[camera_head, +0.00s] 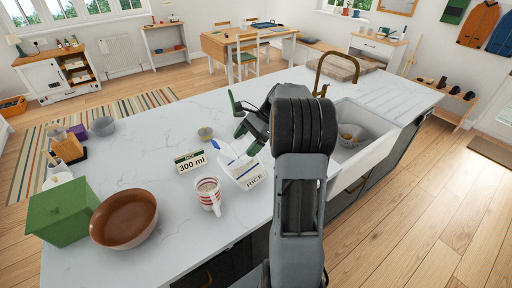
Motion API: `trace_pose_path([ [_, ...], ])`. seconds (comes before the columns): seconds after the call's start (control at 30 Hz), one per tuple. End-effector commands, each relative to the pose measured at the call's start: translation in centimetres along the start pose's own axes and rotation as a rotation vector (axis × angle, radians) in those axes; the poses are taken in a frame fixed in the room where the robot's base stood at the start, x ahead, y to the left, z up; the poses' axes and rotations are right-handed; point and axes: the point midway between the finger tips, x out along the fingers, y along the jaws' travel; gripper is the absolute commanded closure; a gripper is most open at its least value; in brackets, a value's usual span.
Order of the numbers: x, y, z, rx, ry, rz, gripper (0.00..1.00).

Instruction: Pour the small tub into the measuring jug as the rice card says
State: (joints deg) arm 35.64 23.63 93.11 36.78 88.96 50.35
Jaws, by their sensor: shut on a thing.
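The small tub (252,179) is white and marked RICE. It is tilted, beside the jug on its upper right. My gripper (246,129) has dark and green fingers and is shut on the tub; the exact contact is partly hidden by my arm. The measuring jug (208,197) is upright on the worktop, with red bands and something pale inside, too small to judge the level. The card (190,162) stands behind and left of the jug and reads 300 ml under a green strip.
A brown bowl (124,219) and a green box (62,212) stand at the front left of the white worktop (150,150). A small grey bowl (205,133) stands behind the card. The sink (374,130) holds a bowl, right of my arm.

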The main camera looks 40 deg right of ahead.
Motion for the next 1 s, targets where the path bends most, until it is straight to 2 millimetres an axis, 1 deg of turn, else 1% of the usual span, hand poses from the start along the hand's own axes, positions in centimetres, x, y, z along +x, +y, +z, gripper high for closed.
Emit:
trace_pose_path([
  [0.03,1.5,0.0,0.5,-0.012,0.050,-0.001,0.85],
  [0.1,2.4,0.0,1.7,-0.013,0.119,-0.001,0.85],
  [0.23,2.8,0.0,4.8,-0.015,0.268,-0.002,0.85],
  [0.3,3.2,0.0,6.3,-0.020,0.387,-0.002,0.85],
  [0.33,3.5,0.0,6.8,-0.020,0.436,-0.003,0.85],
  [0.37,4.5,0.0,6.6,-0.019,0.478,0.001,0.85],
  [0.43,5.7,0.0,7.2,-0.019,0.579,-0.002,0.85],
  [0.47,5.3,0.0,8.1,-0.019,0.623,-0.001,0.85],
  [0.53,5.5,0.0,9.3,-0.018,0.723,-0.002,0.85],
  [0.7,6.6,0.0,11.9,-0.019,0.966,0.004,0.85],
  [0.8,7.9,0.0,12.9,-0.019,1.116,0.004,0.85],
  [0.87,7.6,0.0,12.5,-0.005,1.116,0.000,0.85],
  [1.0,7.5,0.0,12.5,-0.004,1.112,0.000,0.85],
])
